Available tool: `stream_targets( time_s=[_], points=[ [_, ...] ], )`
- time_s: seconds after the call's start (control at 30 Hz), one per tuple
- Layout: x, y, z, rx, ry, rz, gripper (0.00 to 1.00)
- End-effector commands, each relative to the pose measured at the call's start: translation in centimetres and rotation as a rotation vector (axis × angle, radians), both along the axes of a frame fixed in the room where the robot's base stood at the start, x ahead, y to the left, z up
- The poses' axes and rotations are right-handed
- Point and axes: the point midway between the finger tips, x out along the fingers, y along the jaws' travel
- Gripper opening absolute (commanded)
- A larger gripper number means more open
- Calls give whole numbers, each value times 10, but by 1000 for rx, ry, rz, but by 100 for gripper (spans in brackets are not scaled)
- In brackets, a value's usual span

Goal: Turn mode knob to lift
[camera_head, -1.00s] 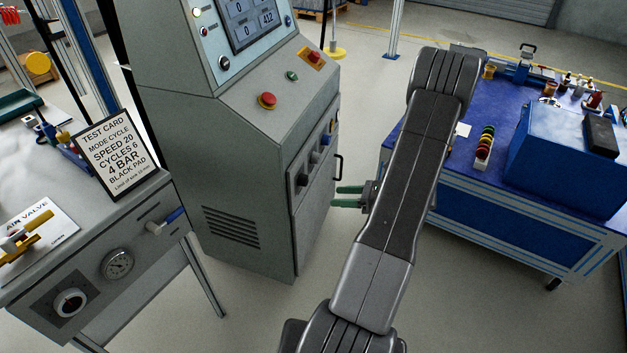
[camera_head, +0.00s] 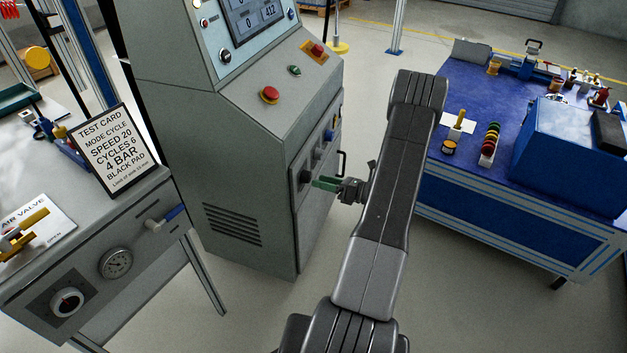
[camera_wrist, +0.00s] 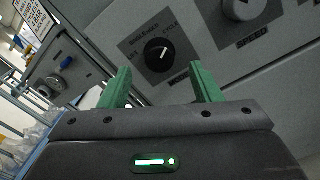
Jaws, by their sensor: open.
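The mode knob (camera_wrist: 158,53) is a round black knob with a white pointer line on a dark plate, on the grey cabinet's side panel. In the head view the knob (camera_head: 305,177) is small, just left of the fingers. My gripper (camera_head: 322,184) has green fingers pointing at the panel. In the wrist view my gripper (camera_wrist: 160,85) is open and empty, with the knob beyond and between its fingertips. I cannot tell whether they touch it.
A grey SPEED knob (camera_wrist: 244,10) sits right of the mode knob. A black door handle (camera_head: 342,163) is on the cabinet. A test card (camera_head: 114,150) stands on the left bench, reading MODE CYCLE. A blue-topped bench (camera_head: 480,190) is at right.

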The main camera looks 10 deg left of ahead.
Motion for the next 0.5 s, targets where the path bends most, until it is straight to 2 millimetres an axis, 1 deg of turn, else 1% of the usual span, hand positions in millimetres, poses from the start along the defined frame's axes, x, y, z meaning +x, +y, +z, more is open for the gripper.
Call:
stream_targets(
  time_s=[0.03,0.2,0.33,0.5],
  points=[
    [0,10,0,-1,0,4,58],
    [4,29,0,-1,-1,2,58],
    [5,36,0,-1,-1,0,58],
    [5,37,0,-1,-1,0,58]
  ],
)
